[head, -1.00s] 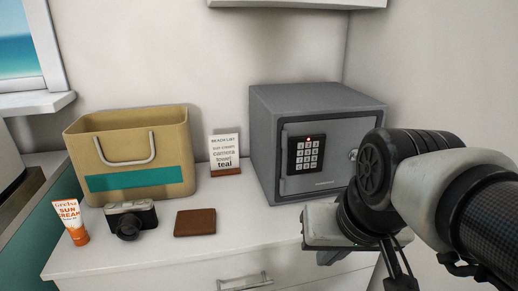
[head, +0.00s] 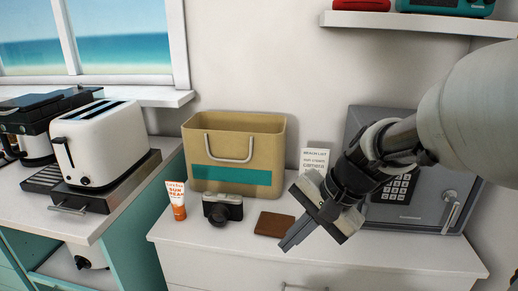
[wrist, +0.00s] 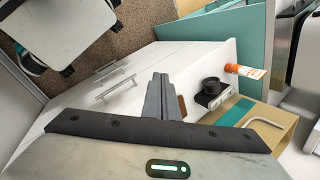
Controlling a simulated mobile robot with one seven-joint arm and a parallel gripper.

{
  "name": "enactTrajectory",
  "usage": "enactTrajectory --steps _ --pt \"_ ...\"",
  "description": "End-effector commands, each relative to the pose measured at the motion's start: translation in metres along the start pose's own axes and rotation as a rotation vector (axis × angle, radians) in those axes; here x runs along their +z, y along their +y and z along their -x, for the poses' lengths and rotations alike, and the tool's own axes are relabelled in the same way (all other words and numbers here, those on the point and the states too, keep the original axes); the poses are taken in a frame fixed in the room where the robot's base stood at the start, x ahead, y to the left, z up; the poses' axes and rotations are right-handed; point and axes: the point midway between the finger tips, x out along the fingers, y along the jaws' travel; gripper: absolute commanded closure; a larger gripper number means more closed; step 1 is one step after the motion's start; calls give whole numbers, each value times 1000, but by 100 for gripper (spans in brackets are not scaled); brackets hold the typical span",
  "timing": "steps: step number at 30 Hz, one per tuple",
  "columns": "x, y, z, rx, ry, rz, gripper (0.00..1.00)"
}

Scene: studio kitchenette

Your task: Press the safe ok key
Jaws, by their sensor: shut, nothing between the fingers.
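The grey safe (head: 432,212) stands at the right of the white counter in the head view, its door shut and a handle at its right. Its dark keypad (head: 392,190) shows only in part, behind my arm; I cannot make out the ok key. My gripper (head: 286,246) is in front of the safe and to its left, pointing down and left over the counter's front. Its fingers are shut and empty, apart from the keypad. In the wrist view the closed fingers (wrist: 160,92) point towards the drawer front, and the safe does not show.
A tan basket with a teal band (head: 236,155), sunscreen tube (head: 177,200), camera (head: 222,208), brown wallet (head: 272,223) and list card (head: 314,161) stand on the counter. A toaster (head: 104,142) is at the left. A shelf (head: 400,20) hangs above the safe.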

Motion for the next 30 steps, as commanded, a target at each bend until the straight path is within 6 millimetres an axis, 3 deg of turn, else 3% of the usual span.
enactTrajectory --steps 1,4,7,11,15,22,25,30 --pt "-15 -3 13 -51 0 -117 100" --pt "-50 -1 24 -169 12 -354 100" --pt "-93 11 40 -295 44 -615 100" --pt "-142 42 62 -439 99 -931 100" --pt "-182 89 83 -564 163 -1232 100" --pt "-212 155 104 -693 241 -1571 100" --pt "-216 171 107 -718 258 -1644 100" --pt "-218 180 108 -733 269 -1683 100"
